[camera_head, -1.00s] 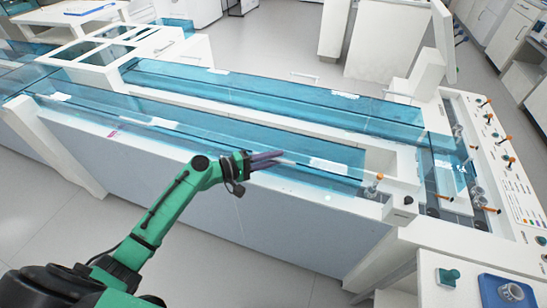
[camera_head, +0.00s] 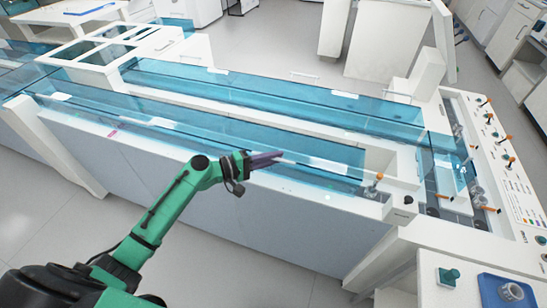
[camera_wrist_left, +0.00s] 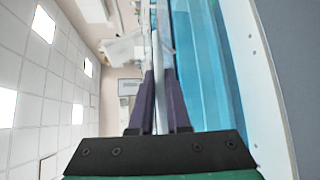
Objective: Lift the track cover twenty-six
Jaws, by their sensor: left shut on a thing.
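The track cover (camera_head: 215,138) is a long clear blue-tinted panel along the near track. Which cover bears the number twenty-six cannot be read. My left gripper (camera_head: 279,156) reaches the cover's near edge about midway along, its purple fingers pointing right. In the left wrist view the two fingers (camera_wrist_left: 157,95) are shut on a thin clear panel edge running between them. Blue track shows to the right of that edge. How far the cover is raised cannot be told. My right gripper is not in view.
A second blue-covered track (camera_head: 270,95) runs behind. A white control panel (camera_head: 500,150) with orange-tipped valves stands at the right. A blue tray (camera_head: 505,290) with a ring-shaped part lies at the lower right. Open floor lies in front.

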